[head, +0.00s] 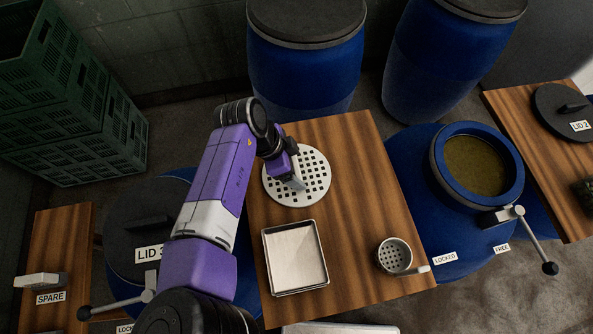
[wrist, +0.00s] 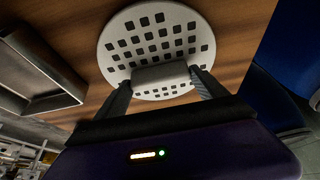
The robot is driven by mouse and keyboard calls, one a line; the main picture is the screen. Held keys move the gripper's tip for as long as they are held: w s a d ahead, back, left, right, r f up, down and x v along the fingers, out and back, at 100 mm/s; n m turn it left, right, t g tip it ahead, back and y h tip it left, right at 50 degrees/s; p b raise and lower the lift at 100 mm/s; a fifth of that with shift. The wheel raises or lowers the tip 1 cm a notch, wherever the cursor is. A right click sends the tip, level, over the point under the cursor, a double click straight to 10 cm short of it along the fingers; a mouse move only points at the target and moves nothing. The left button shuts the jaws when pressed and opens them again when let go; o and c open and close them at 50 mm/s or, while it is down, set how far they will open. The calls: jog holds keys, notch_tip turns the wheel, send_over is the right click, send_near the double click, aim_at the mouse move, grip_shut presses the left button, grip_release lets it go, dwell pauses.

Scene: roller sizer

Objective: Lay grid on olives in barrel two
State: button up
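The grid (head: 313,163) is a round white plate with square holes and a raised grip block. It appears to lie on the wooden table; I cannot tell any small gap under it. My gripper (head: 297,180) is over the grid; in the wrist view my gripper (wrist: 160,78) has its fingers against both sides of the block on the grid (wrist: 155,35), with no clear gap. Barrel two (head: 437,190), a blue barrel, stands open to the right, filled with murky olive-brown contents (head: 475,165). Single olives cannot be made out.
The table (head: 350,215) holds a metal tray (head: 295,258) and a perforated cup (head: 394,256). A lever (head: 535,240) sits at the open barrel's front right. Lid 2 (head: 555,105) lies on the right table. Lid 3 (head: 135,225) is at left; blue drums (head: 305,75) stand behind.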

jog(key=c, duration=0.7)
jog(key=shift+c, duration=0.2)
notch_tip(320, 180, up, 20)
jog(key=b, duration=0.2)
